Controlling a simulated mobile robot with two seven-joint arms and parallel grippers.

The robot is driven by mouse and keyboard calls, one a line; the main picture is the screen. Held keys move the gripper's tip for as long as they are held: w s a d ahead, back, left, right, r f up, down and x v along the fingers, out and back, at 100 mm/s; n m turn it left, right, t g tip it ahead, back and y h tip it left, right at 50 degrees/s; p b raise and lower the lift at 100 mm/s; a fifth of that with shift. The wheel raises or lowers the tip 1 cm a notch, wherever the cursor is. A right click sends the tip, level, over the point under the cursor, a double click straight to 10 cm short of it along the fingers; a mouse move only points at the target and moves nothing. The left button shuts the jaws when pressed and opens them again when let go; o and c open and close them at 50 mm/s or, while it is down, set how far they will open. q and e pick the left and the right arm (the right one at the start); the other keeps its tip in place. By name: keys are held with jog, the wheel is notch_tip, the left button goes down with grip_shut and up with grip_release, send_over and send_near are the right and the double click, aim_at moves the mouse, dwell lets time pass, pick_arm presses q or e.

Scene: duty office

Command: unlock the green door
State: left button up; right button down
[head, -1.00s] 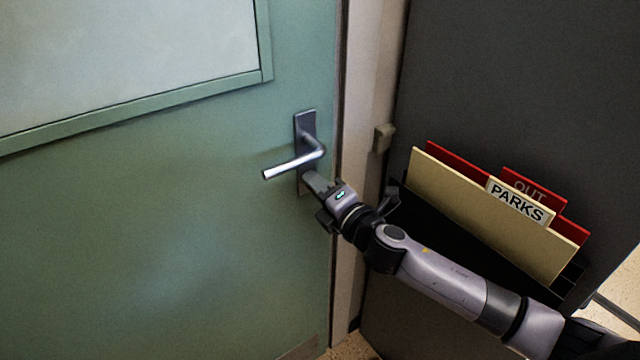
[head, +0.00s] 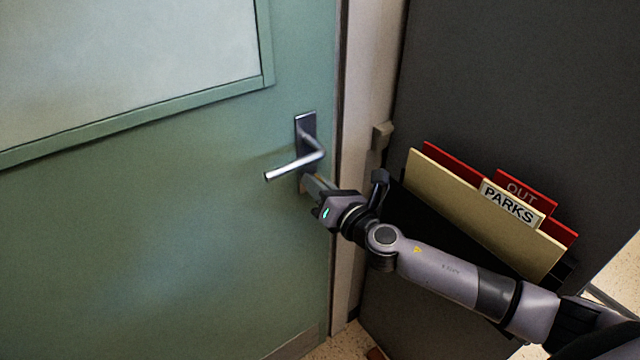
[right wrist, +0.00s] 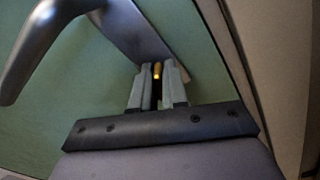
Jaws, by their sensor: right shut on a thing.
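The green door (head: 170,240) fills the left of the head view and looks closed against its frame. Its metal lever handle (head: 295,165) sits on a tall plate (head: 306,125) near the door's right edge. My right gripper (head: 311,186) is at the lower part of this plate, just below the lever. In the right wrist view its fingers (right wrist: 157,88) are shut on a small brass-coloured key (right wrist: 157,70), of which only a sliver shows. The keyhole is hidden, and I cannot tell how deep the key sits. My left gripper is not in view.
A dark cabinet or panel (head: 520,80) stands right of the pale door frame (head: 370,75). A black holder on it carries a tan folder (head: 480,215) marked PARKS and red folders (head: 525,190). My right arm passes in front of the holder.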

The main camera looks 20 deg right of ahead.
jog(key=n+p, duration=0.1)
jog(key=n, duration=0.1)
jog(key=shift+r+n+p, duration=0.2)
jog(key=shift+n+p, duration=0.1)
jog(key=shift+n, duration=0.1)
jog(key=n+p, duration=0.1)
jog(key=n, duration=0.1)
jog(key=shift+f+n, duration=0.1)
jog(key=shift+n, duration=0.2)
jog(key=shift+f+n, duration=0.1)
jog(key=shift+n, duration=0.2)
jog(key=c, duration=1.2)
grip_release()
